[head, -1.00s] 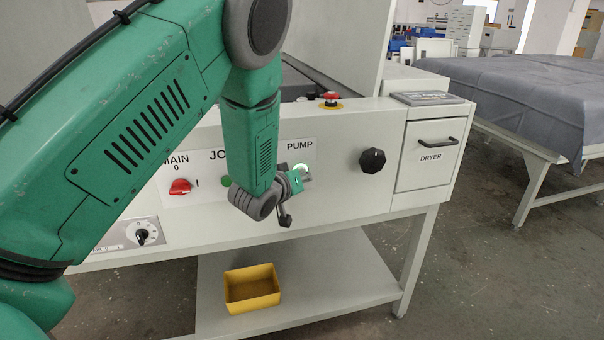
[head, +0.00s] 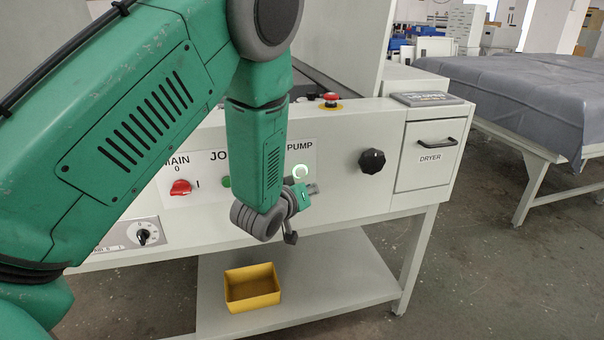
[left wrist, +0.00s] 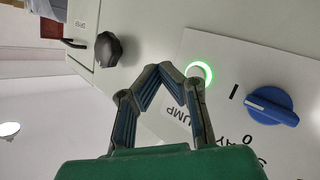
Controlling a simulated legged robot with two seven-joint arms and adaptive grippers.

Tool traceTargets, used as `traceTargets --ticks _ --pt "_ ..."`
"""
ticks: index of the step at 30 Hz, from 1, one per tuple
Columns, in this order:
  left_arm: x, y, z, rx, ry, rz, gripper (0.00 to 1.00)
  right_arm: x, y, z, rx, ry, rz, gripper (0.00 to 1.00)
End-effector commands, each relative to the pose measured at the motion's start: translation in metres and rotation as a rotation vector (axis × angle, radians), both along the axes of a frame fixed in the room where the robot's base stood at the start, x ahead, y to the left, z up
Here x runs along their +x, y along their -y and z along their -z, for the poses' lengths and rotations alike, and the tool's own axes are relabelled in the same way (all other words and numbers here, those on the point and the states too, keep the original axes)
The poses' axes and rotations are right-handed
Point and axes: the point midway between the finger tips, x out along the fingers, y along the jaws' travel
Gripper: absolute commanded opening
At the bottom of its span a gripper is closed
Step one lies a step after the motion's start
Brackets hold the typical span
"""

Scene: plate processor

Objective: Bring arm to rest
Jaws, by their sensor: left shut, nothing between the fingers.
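My left arm comes in from the left across the head view. My left gripper (head: 312,189) is in front of the machine's control panel (head: 335,199), just below and right of the green-lit PUMP button (head: 300,173). In the left wrist view the gripper's fingertips (left wrist: 173,76) meet with nothing between them. There the lit ring of the PUMP button (left wrist: 200,72) shows beside the right finger. Whether the fingers touch the panel is hard to tell, but they look apart from it. My right gripper is not in view.
The panel also carries a red MAIN switch (head: 180,187), a black knob (head: 372,161), a red emergency button (head: 331,99) and a blue knob (left wrist: 270,106). A DRYER drawer (head: 431,155) is at the right. A yellow bin (head: 252,303) stands on the lower shelf (head: 345,275).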

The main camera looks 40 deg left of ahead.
Motion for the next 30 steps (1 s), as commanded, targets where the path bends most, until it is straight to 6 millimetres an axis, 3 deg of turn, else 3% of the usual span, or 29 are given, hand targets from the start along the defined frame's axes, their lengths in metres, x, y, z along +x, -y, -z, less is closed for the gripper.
traceTargets --ticks 20,23,26,30 --pt "-0.005 0.005 0.002 0.003 -0.007 0.000 0.00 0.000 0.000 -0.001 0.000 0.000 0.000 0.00" --pt "-0.016 0.007 0.021 0.019 -0.062 0.007 0.00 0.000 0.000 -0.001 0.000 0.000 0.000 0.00" --pt "-0.045 0.015 0.063 0.059 -0.192 0.031 0.00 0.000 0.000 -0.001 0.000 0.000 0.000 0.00" --pt "-0.115 0.030 0.139 0.139 -0.459 0.105 0.00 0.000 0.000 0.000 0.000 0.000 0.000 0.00"
